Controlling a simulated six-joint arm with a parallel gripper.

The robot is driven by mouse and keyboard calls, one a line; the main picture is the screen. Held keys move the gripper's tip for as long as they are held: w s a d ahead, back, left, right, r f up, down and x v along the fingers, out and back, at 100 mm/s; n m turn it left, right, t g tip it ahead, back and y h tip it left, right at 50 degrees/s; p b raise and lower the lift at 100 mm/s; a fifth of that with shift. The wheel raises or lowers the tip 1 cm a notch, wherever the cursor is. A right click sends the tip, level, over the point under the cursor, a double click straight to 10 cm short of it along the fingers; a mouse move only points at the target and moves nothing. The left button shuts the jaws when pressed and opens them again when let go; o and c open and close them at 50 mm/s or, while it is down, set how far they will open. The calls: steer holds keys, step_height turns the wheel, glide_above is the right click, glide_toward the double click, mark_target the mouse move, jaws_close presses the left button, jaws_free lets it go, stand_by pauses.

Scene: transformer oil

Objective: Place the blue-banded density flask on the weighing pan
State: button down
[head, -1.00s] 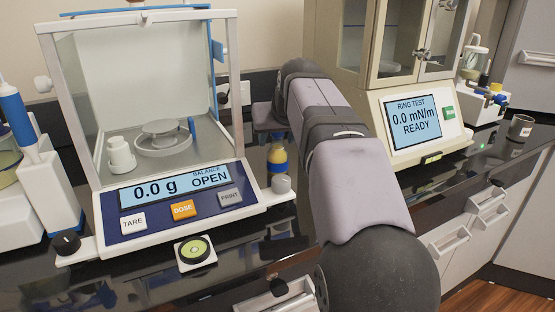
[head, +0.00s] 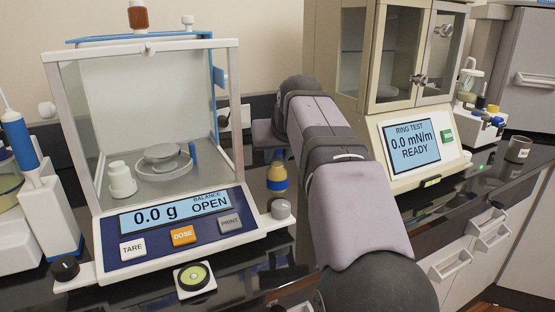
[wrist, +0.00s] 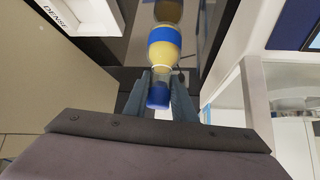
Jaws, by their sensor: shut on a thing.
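The blue-banded density flask (head: 277,176) holds yellow liquid and hangs under my gripper (head: 268,136), just right of the balance, in the head view. In the wrist view, my gripper (wrist: 160,92) has its two fingers on either side of the flask's blue top. The flask's yellow body and blue band (wrist: 163,35) extend beyond the fingertips. The balance (head: 168,232) reads 0.0 g and OPEN. Its weighing pan (head: 163,152) sits inside the glass chamber, with a white stepped object (head: 122,178) beside it at the left.
The balance's right frame post (head: 228,110) and a grey knob (head: 281,209) stand near the flask. A ring-test instrument (head: 412,145) stands right of my arm. A blue-handled device (head: 22,140) is at the left. A round level (head: 194,277) lies in front of the balance.

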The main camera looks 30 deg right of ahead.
step_height(320, 180, up, 26)
steer(key=p, duration=1.5)
steer(key=shift+r, duration=0.15)
steer(key=shift+d+r+p, duration=0.1)
steer(key=shift+r+p, duration=0.05)
steer(key=shift+p, duration=0.65)
